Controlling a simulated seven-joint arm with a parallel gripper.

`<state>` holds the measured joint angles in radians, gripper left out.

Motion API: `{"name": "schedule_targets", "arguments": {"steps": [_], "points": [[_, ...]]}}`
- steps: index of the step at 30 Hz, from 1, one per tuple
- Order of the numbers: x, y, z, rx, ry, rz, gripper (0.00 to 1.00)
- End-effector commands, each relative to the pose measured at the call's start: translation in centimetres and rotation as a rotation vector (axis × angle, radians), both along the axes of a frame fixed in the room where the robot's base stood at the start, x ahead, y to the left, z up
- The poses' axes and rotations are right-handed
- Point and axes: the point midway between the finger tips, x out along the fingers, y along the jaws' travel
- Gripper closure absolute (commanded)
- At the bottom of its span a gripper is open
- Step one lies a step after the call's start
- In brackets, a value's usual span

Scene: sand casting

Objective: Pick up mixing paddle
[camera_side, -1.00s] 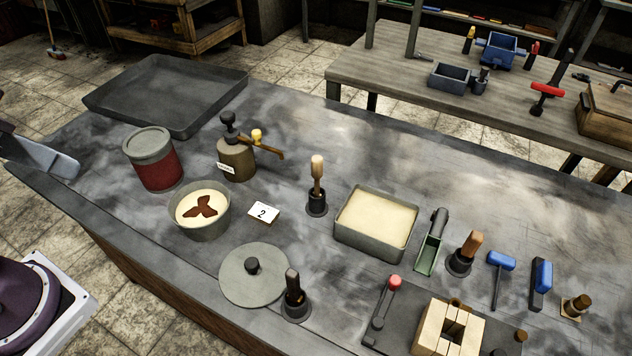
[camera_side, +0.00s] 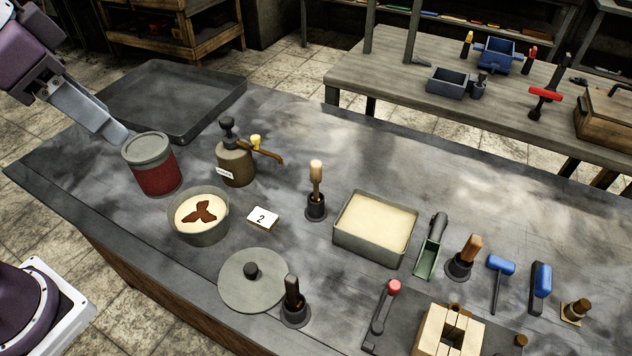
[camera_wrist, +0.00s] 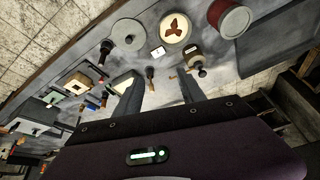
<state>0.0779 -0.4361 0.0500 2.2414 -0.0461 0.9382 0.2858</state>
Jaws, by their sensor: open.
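Several handled tools stand upright in dark round holders, and I cannot tell for sure which is the mixing paddle. One has a pale wooden handle (camera_side: 316,178) and stands mid-table; it also shows in the wrist view (camera_wrist: 150,73). One with a dark handle (camera_side: 292,290) stands beside the grey lid (camera_side: 238,287). One with a brown handle (camera_side: 469,250) stands right of the sand box (camera_side: 353,238). My gripper (camera_side: 122,137) is open and empty, above the table's left part near the red can (camera_side: 157,180). In the wrist view its two fingers (camera_wrist: 160,82) are apart.
A grey tray (camera_side: 215,112) lies at the back left. Blue-handled tools (camera_side: 501,263) lie at the right.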

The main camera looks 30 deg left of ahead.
Motion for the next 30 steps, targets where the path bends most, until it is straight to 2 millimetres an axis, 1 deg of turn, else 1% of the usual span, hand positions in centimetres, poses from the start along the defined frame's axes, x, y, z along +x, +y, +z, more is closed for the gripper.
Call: {"name": "schedule_targets", "arguments": {"steps": [1, 2, 3, 5, 6, 8, 9, 11, 12, 15, 18, 21, 26, 30], "points": [[3.3, -0.8, 0.2, 0.023, 0.041, -0.107, 0.53], [5.4, -1.3, 0.2, 0.039, 0.061, -0.179, 0.53], [8.2, -2.1, -0.2, 0.063, 0.083, -0.278, 0.53], [12.2, -3.4, -1.5, 0.101, 0.117, -0.428, 0.53], [14.8, -4.5, -2.8, 0.127, 0.138, -0.530, 0.53], [18.4, -6.2, -5.4, 0.168, 0.168, -0.689, 0.53], [20.6, -7.4, -7.6, 0.196, 0.189, -0.795, 0.53], [23.2, -9.3, -11.2, 0.237, 0.216, -0.955, 0.53], [24.5, -10.4, -13.7, 0.262, 0.233, -1.054, 0.53], [26.4, -12.7, -18.8, 0.309, 0.261, -1.258, 0.53], [27.0, -13.9, -21.7, 0.331, 0.275, -1.370, 0.53], [27.1, -14.3, -23.0, 0.339, 0.280, -1.414, 0.53], [26.9, -14.5, -25.2, 0.340, 0.282, -1.419, 0.53], [26.2, -15.0, -27.8, 0.340, 0.284, -1.418, 0.53]]}}
